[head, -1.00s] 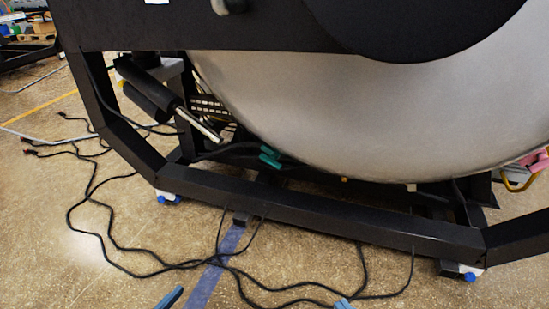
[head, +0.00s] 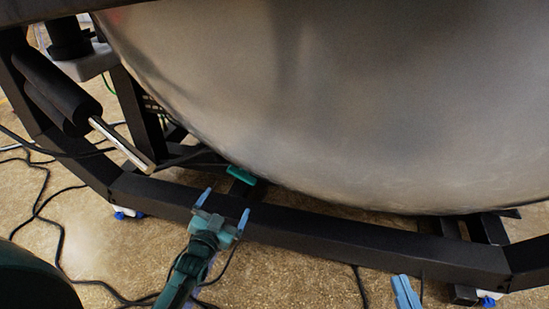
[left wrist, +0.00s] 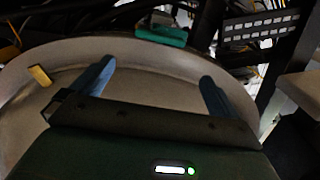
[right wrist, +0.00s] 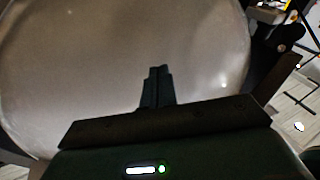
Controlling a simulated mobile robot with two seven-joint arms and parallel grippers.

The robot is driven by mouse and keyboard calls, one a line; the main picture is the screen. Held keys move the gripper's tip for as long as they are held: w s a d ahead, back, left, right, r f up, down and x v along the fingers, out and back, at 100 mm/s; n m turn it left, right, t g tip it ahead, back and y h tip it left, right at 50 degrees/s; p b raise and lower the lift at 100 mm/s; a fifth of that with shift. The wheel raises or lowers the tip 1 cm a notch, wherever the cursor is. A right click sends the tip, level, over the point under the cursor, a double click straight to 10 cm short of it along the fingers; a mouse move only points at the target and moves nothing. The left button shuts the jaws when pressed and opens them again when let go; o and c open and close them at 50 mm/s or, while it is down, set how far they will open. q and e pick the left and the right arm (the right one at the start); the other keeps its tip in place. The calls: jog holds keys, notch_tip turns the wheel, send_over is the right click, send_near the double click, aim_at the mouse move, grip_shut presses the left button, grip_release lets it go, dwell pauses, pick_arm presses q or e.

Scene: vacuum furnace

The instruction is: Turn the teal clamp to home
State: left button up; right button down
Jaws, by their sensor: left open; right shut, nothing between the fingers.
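The teal clamp (head: 241,175) sits under the lower edge of the big silver vessel, just behind the black frame beam. It also shows in the left wrist view (left wrist: 161,36), beyond the fingertips near the top. My left gripper (head: 225,201) is open and empty, in front of the clamp and apart from it; its blue fingers also show in the left wrist view (left wrist: 157,80). My right gripper (head: 404,290) is shut and empty at the lower right, in front of the beam. In the right wrist view its closed fingers (right wrist: 157,88) point toward the silver vessel.
The curved silver vessel (head: 330,90) overhangs the black frame beam (head: 330,235). A black cylinder with a shiny rod (head: 122,144) stands left of the clamp. Cables (head: 48,190) lie on the floor. A small yellow piece (left wrist: 40,75) shows by the vessel in the left wrist view.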

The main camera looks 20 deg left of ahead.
aim_at(240, 176)
pick_arm(q)
jog(key=w+b, duration=0.1)
jog(key=w, duration=0.3)
jog(key=w+b, duration=0.2)
jog(key=w, duration=0.1)
jog(key=w+a+b, duration=0.1)
jog(key=w+b, duration=0.1)
jog(key=w, duration=0.2)
jog(key=shift+w+f, duration=0.15)
jog(key=shift+w, duration=0.75)
pick_arm(e)
jog(key=shift+w+a+f+m+y, duration=0.2)
jog(key=shift+a+m+y, duration=0.3)
jog(key=shift+a+m, duration=0.1)
pick_arm(q)
jog(key=shift+c, duration=0.3)
pick_arm(e)
jog(key=shift+r, duration=0.1)
pick_arm(q)
jog(key=c, duration=0.6)
pick_arm(e)
jog(key=shift+t, duration=0.3)
